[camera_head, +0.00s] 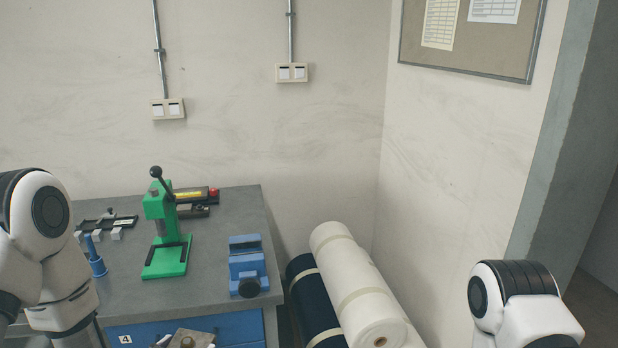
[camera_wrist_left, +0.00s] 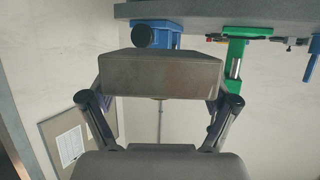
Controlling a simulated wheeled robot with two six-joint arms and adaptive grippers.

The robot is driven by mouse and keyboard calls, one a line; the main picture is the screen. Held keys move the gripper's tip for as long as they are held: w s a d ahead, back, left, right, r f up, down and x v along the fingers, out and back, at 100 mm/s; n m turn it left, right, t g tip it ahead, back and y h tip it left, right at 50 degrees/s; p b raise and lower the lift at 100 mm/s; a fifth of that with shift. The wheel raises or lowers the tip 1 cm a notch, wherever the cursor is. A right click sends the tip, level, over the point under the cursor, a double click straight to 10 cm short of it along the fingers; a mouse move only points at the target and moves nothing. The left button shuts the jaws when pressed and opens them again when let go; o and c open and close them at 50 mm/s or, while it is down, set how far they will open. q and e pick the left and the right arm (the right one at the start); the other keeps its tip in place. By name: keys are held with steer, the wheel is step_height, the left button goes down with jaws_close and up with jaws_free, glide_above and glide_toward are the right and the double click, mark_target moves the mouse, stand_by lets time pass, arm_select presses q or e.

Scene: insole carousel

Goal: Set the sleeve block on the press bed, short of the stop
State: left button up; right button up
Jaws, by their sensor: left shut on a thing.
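The sleeve block (camera_wrist_left: 160,74) is a grey, wide metal block. In the left wrist view my left gripper (camera_wrist_left: 160,92) is shut on it, one finger at each end. In the head view only a small part of what seems to be the held block and gripper shows at the bottom edge, in front of the table. The green press (camera_head: 160,205) with a black lever stands on the table. Its flat green press bed (camera_head: 163,270) carries a dark angled stop (camera_head: 180,247) and no block. The block is apart from the press. My right gripper is out of view.
A blue vise (camera_head: 246,268) stands right of the press. A blue post stand (camera_head: 95,262) and a black rail fixture (camera_head: 104,222) are to its left. White and dark rolls (camera_head: 358,285) lean right of the grey table (camera_head: 215,230).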

arm_select(q)
steer(key=d, duration=0.6)
step_height(320, 180, down, 6)
steer(key=s+n+y, duration=0.2)
steer(key=shift+s+a, duration=0.4)
steer(key=shift+a, duration=0.05)
